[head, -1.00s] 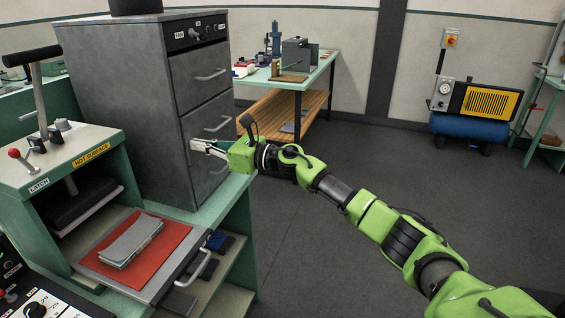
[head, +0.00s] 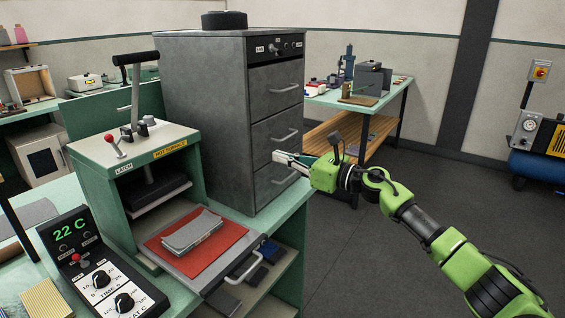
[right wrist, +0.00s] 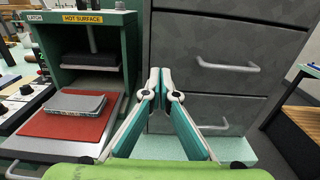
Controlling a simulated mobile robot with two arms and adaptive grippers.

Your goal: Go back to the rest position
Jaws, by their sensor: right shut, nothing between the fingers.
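My right gripper (head: 281,158) is shut and empty, in front of the lower drawers of the grey cabinet (head: 205,110) in the head view. In the right wrist view its fingertips (right wrist: 158,75) meet before the cabinet's drawer fronts (right wrist: 225,60). The fingers look apart from the drawer handles, though the gap is hard to judge. My right arm reaches in from the lower right. My left gripper is not in view.
A green press (head: 128,165) stands left of the cabinet. Its pulled-out tray (head: 190,270) bears a red mat (head: 232,232) and a grey folded piece (head: 192,233). A control box (head: 103,260) reads 22 C. Open floor (head: 390,215) lies to the right.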

